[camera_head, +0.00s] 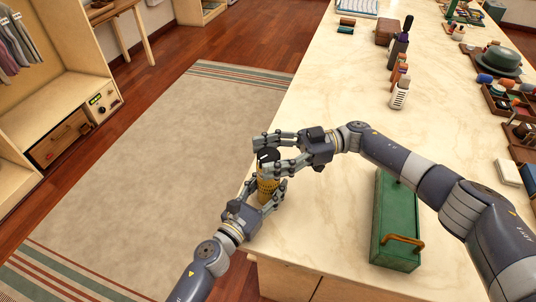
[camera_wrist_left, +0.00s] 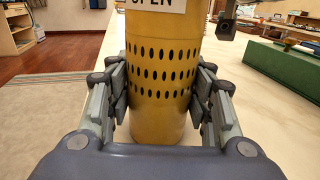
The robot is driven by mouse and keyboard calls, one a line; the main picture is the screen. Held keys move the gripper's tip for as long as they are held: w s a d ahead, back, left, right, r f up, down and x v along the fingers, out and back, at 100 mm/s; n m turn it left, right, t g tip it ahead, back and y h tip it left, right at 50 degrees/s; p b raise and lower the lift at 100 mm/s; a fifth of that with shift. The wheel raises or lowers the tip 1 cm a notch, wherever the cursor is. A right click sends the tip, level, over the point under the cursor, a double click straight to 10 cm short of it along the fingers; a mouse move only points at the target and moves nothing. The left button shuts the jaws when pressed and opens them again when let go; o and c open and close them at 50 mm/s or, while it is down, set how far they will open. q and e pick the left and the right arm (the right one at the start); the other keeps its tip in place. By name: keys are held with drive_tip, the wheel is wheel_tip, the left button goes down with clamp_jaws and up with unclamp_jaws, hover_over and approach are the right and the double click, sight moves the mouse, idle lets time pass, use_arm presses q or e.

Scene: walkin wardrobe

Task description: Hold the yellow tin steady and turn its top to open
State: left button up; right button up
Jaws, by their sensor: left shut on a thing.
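The yellow tin (camera_head: 267,187) stands upright near the left edge of the table. It is a cylinder with rows of dark oval holes. In the left wrist view the tin (camera_wrist_left: 163,75) fills the middle, with part of a white label reading "OPEN" above the holes. My left gripper (camera_head: 270,194) is shut on the tin's lower body, a finger on each side. The tin's dark top (camera_head: 268,155) shows between the fingers of my right gripper (camera_head: 262,155), which comes from the right above the left one. I cannot tell whether those fingers press on the top.
A green toolbox-like case (camera_head: 393,215) with an orange-brown handle stands right of the grippers, under my right arm. A white-labelled bottle (camera_head: 400,94) and other small items line the table further back. The table's middle surface (camera_head: 335,90) is clear.

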drive_tip(key=shift+d, duration=0.1)
drive_tip(key=v, duration=1.2)
idle(0.4)
use_arm(q)
drive_tip(key=o, duration=1.3)
drive_tip(key=shift+c, duration=0.2)
